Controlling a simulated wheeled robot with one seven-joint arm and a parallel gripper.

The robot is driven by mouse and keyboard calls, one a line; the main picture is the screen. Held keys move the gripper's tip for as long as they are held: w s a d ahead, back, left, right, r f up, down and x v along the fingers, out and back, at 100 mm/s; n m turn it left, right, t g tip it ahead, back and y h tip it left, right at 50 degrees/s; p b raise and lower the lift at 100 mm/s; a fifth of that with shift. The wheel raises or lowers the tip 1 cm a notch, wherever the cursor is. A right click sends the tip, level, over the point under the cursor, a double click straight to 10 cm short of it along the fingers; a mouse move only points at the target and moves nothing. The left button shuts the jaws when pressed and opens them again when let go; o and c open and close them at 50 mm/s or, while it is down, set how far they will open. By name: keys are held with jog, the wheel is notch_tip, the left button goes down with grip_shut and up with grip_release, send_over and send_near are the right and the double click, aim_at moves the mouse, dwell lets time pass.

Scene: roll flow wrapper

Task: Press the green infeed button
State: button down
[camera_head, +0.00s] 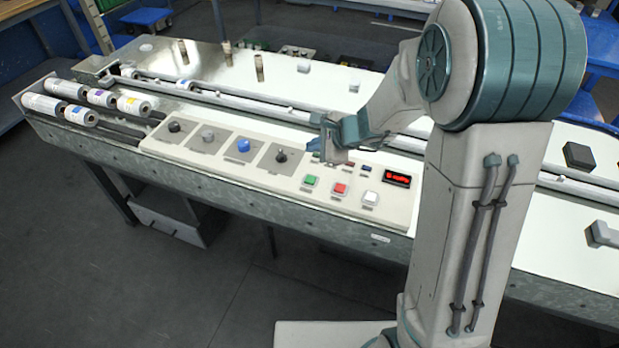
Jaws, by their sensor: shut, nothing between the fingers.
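The green button (310,181) sits at the left of a row on the sloped white control panel (235,178), with a red button (340,189) and a white button (370,197) to its right. My gripper (324,143) is shut and empty, above and slightly behind the green button in the picture. It appears apart from the green button. It partly hides a row of small buttons behind it. The green button itself is in clear view.
A red-lit display (397,178) and several knobs, one of them blue (243,146), are on the panel. Rolls (102,98) lie at the machine's left end. Long rails run behind the panel. My arm covers the right side of the view.

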aim_at(314, 181)
notch_tip(314, 181, down, 8)
jog(key=b, duration=0.7)
jog(key=shift+f+b, duration=0.35)
jog(key=shift+f, duration=0.05)
dwell(1.5)
jog(key=shift+f+b, duration=0.45)
jog(key=shift+b, duration=0.2)
